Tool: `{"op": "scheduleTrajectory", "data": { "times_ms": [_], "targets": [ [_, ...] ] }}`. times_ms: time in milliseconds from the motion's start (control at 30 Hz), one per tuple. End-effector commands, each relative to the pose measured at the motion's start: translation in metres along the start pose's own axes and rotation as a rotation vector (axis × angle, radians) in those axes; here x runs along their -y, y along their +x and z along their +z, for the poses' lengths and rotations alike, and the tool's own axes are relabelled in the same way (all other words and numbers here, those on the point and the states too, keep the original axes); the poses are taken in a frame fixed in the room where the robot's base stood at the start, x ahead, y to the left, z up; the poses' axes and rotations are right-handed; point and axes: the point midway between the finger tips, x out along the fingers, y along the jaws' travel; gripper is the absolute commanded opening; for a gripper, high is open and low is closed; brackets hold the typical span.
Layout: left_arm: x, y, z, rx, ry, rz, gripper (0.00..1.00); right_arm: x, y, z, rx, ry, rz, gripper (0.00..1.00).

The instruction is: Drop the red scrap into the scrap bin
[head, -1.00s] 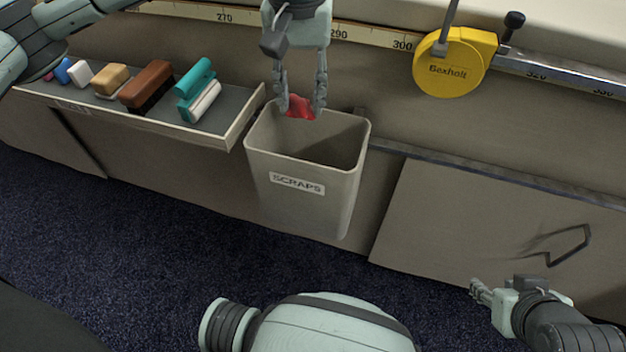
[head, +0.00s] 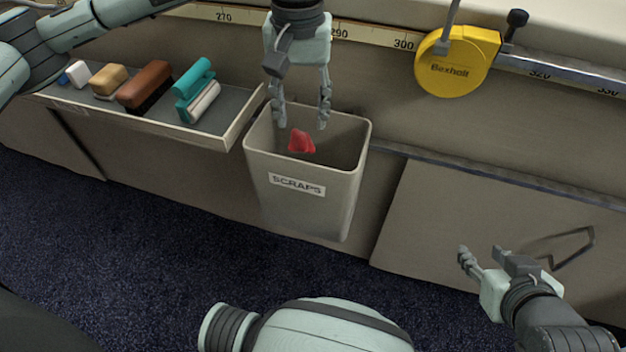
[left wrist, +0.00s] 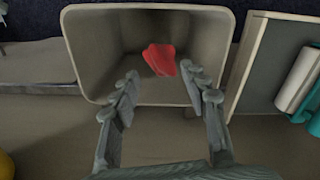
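The red scrap (head: 301,142) is between and just below the fingertips of my left gripper (head: 301,122), inside the mouth of the scrap bin (head: 298,186). The bin is a grey-beige box labelled SCRAPS, fixed at the table's side. In the left wrist view the red scrap (left wrist: 160,59) shows against the bin's inside (left wrist: 90,45), beyond the spread fingers of my left gripper (left wrist: 160,88), touching neither. Whether it rests on the bin floor I cannot tell. My right gripper (head: 480,262) is at lower right, empty, with its fingers apart.
A tray (head: 215,137) left of the bin holds brushes, a teal-and-white roller (head: 197,92) and small blocks. A yellow tape measure (head: 456,62) sits by the metal rule at upper right. A cabinet panel with a handle (head: 560,240) is behind my right gripper.

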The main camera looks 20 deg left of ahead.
Motion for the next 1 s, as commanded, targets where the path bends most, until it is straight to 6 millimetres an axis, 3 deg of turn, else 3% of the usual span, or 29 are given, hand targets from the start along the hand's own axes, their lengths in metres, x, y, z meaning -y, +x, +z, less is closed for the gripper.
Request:
{"op": "scheduleTrajectory", "data": {
  "times_ms": [467,1000],
  "targets": [
    [0.000,-0.009,-0.001,-0.002,0.000,0.000,0.58,-0.001,0.000,0.001,0.002,0.000,0.002,0.40],
    [0.000,-0.108,-0.001,-0.002,-0.001,0.000,0.58,0.000,0.000,0.001,0.002,0.000,0.001,0.40]
  ]
}}
